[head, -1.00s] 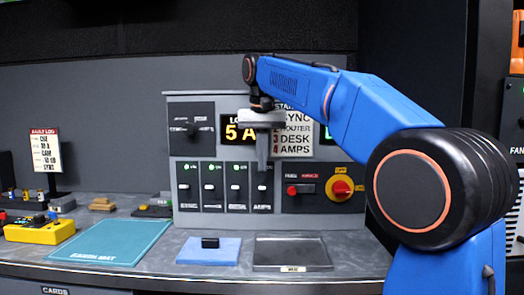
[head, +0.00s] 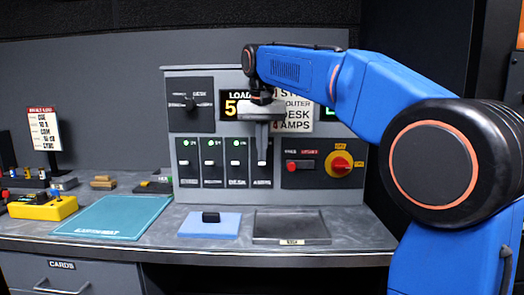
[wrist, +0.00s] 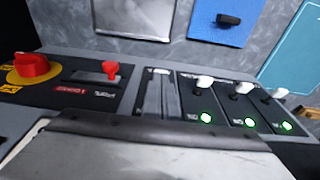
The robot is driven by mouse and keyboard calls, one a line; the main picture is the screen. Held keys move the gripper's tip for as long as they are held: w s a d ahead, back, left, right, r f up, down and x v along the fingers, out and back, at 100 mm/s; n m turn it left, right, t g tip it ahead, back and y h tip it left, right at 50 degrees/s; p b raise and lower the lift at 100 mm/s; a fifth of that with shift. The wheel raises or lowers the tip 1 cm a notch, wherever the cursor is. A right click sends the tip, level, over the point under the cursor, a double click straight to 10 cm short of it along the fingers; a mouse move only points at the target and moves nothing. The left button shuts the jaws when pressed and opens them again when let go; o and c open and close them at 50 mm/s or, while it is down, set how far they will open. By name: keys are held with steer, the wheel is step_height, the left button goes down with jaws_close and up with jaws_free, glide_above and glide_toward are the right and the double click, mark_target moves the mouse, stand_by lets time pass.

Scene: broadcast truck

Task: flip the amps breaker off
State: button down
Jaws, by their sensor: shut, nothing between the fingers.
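The amps breaker (head: 261,183) is the rightmost of a row of upright switches on the grey panel. My gripper (head: 262,160) is shut and empty, pointing down in front of this breaker in the head view. It covers most of the breaker's face, so its light and lever position are hard to tell. In the wrist view, the narrow fingers (wrist: 161,92) lie over the amps slot. I cannot tell whether they touch the lever. The other breakers (wrist: 240,88) show white levers and lit green lights.
A red knob on a yellow plate (head: 340,164) and a small red switch (head: 292,165) sit right of the breakers. A rotary selector (head: 191,102) is above left. On the desk are a blue pad (head: 192,228), a dark tray (head: 311,228) and a teal mat (head: 125,215).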

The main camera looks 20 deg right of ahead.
steer(key=shift+s+f+t, duration=0.15)
steer(key=shift+s+t, duration=0.1)
steer(key=shift+t, duration=0.05)
steer(key=t, duration=0.1)
steer(key=s+f+t+h, duration=0.1)
steer(key=t, duration=0.1)
steer(key=shift+s+a+f, duration=0.25)
steer(key=shift+a+f, duration=0.05)
steer(key=shift+w, duration=0.15)
steer(key=shift+r, duration=0.1)
steer(key=shift+r, duration=0.75)
